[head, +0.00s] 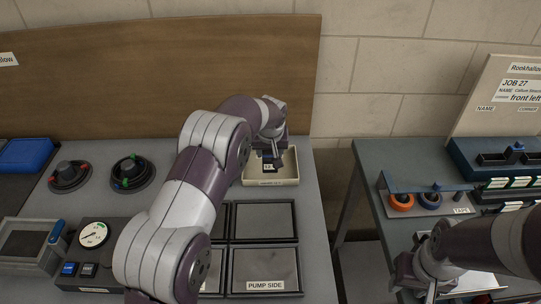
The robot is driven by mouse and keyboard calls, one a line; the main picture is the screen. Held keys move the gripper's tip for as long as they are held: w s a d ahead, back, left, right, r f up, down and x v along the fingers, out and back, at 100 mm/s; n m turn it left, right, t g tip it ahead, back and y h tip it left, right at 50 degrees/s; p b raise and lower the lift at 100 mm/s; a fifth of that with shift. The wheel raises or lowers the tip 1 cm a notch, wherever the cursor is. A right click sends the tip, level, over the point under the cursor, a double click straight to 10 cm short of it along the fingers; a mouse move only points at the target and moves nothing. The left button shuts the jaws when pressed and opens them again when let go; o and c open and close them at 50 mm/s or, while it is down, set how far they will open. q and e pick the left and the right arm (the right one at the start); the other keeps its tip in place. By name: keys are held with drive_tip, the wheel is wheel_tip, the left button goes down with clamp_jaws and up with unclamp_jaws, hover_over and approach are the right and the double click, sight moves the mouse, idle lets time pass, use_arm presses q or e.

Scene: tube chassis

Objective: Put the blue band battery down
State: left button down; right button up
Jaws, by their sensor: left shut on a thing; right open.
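My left gripper (269,150) is at the far middle of the table, over a shallow cream tray (287,181) with a label on its front. It is shut on the blue band battery (268,166), a small dark block of which only a little shows. The gripper hides most of it, and I cannot tell whether it touches the tray floor. My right gripper (414,284) is open at the lower right, above the front of the right bench, with nothing seen in it.
Dark square pads, one labelled PUMP SIDE (265,269), fill the table's front right. A gauge box (93,236), two round dark fixtures (131,172) and a blue box (25,154) are on the left. The right bench has a tape rack (430,201) and a dark rack (500,160).

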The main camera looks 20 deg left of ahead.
use_arm(q)
drive_tip(key=shift+w, duration=0.3)
drive_tip(key=shift+s+f, duration=0.1)
drive_tip(key=shift+f, duration=0.2)
wheel_tip(320, 180, down, 4)
drive_tip(key=shift+r+p, duration=0.25)
drive_tip(key=shift+p, duration=0.25)
drive_tip(key=shift+f, duration=0.15)
drive_tip(key=shift+c, duration=2.3)
unclamp_jaws()
